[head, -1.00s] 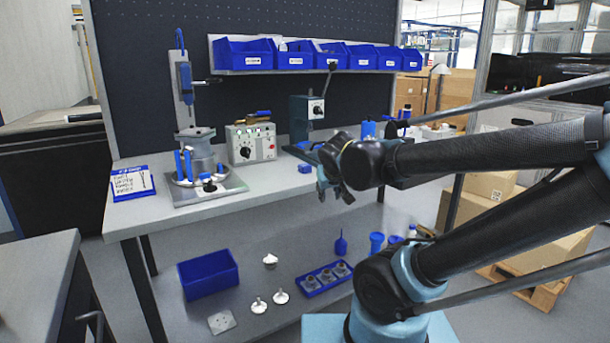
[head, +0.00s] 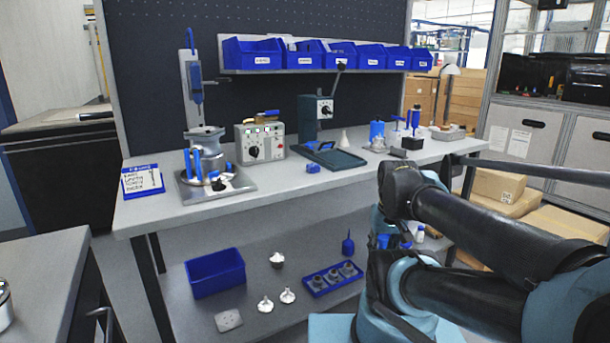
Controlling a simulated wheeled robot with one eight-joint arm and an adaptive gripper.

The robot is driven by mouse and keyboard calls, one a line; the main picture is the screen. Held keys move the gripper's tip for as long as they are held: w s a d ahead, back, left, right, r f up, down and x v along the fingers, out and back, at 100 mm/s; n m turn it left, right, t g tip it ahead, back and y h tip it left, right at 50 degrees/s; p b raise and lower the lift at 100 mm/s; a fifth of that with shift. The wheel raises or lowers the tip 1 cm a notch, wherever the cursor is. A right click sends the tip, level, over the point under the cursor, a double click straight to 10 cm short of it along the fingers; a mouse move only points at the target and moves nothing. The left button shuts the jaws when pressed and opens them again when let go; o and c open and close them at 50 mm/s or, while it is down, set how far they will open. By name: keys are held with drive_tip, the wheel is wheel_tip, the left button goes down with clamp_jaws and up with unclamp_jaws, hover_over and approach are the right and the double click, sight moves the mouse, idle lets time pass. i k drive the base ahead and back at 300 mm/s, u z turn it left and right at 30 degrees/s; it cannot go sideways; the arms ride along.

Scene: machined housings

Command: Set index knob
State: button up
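Several black knobs show on the bench, and I cannot tell for sure which is the index knob. A small black knob (head: 219,184) sits at the front of the metal fixture (head: 206,160) with blue handles, on the left of the bench. A larger black dial (head: 254,151) is on the face of the grey control box (head: 262,141), right of the fixture. Another round dial (head: 325,110) is on the dark green press-like device (head: 312,118). My arm stands at the right, in front of the bench. My gripper's fingers are not visible.
Blue bins (head: 252,54) line a shelf above. A blue crate (head: 215,273) and a blue tray (head: 333,278) lie on the lower shelf.

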sight(219, 187)
drive_tip(key=u, duration=1.8)
